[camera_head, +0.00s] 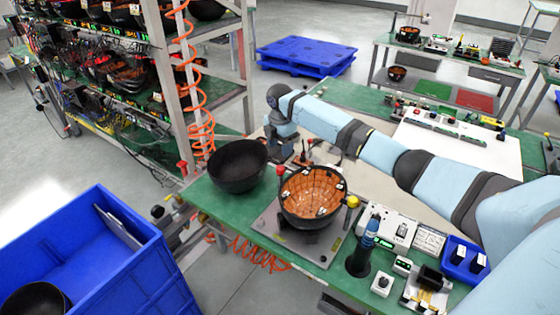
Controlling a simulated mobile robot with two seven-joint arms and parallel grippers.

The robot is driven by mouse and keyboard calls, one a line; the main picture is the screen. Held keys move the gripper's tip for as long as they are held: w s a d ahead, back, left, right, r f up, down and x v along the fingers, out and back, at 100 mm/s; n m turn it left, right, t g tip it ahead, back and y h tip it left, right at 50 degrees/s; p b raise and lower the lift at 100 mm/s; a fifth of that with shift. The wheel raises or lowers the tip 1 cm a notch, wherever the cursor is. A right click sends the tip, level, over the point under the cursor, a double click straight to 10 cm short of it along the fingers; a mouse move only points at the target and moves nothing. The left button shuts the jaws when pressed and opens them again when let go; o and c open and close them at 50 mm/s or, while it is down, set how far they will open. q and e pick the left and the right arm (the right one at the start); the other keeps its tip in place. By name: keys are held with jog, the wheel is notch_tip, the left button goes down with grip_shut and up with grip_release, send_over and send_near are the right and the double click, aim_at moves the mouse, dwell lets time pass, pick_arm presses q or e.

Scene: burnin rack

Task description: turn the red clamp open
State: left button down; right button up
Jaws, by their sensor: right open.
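A copper-lined black bowl (313,193) sits in a fixture on a grey plate (270,234) on the green bench. A red-tipped clamp (280,171) stands at the bowl's left rim, and a yellow-tipped clamp (352,202) stands at its right rim. My right arm reaches in from the right across the bench. My right gripper (302,157) points down behind the bowl, open, just behind and right of the red tip. I see no contact with the clamp, but the fingertips are small and partly hidden. My left gripper is out of view.
An empty black bowl (238,165) stands left of the fixture. A dark cylinder stand (360,260), a white switch box (382,285) and a blue tray (464,262) fill the right front. A rack (205,75) with a coiled orange hose and a blue bin (110,265) are at left.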

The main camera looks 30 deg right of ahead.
jog(key=shift+r, duration=2.55)
